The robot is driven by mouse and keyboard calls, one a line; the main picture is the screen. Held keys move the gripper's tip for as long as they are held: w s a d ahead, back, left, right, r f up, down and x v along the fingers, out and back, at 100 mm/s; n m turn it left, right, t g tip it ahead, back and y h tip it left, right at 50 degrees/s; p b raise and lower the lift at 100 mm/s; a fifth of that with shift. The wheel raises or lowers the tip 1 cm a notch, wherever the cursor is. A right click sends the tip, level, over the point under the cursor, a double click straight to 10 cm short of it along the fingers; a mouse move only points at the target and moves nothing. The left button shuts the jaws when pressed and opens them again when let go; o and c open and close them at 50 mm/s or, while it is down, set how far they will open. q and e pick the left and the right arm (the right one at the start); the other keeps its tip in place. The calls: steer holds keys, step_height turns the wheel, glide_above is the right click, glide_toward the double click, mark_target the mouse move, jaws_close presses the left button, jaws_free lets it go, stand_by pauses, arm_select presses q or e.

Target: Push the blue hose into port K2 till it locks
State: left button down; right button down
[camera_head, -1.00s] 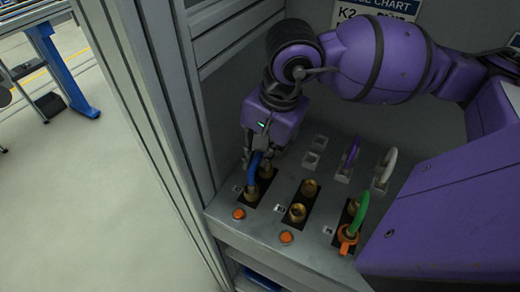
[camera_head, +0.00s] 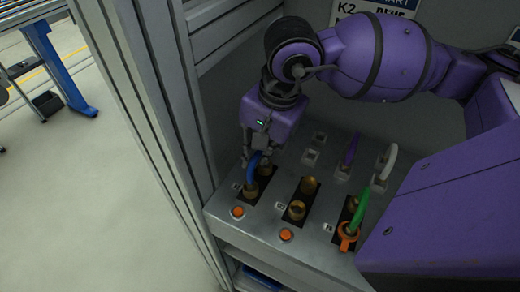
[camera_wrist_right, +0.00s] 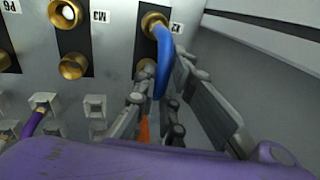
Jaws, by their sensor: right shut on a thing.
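The blue hose (camera_head: 252,172) is between the fingers of my right gripper (camera_head: 253,156), which is shut on it. Its lower end meets a brass port (camera_head: 250,192) on the leftmost black plate. In the right wrist view the blue hose (camera_wrist_right: 163,50) runs from the far brass port (camera_wrist_right: 154,20), beside a label that appears to read K2 upside down. My right gripper (camera_wrist_right: 164,76) has its fingers on either side of the hose. I cannot tell how deep the hose sits or whether it is locked. A second brass port (camera_wrist_right: 147,67) on that plate is partly hidden by a finger. My left gripper is not in view.
Neighbouring brass ports (camera_head: 297,209) stand empty to the right. A green hose (camera_head: 361,208) with an orange collar (camera_head: 347,237) is farther right. Purple (camera_head: 351,150) and white (camera_head: 387,162) hoses are parked behind. Orange buttons (camera_head: 238,212) line the front. A grey frame post (camera_head: 165,120) stands close left.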

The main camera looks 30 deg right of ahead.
steer(key=shift+f, duration=0.3)
stand_by(0.4)
steer(key=c, duration=1.7)
jaws_free()
steer(key=shift+c, duration=0.2)
steer(key=v, duration=1.2)
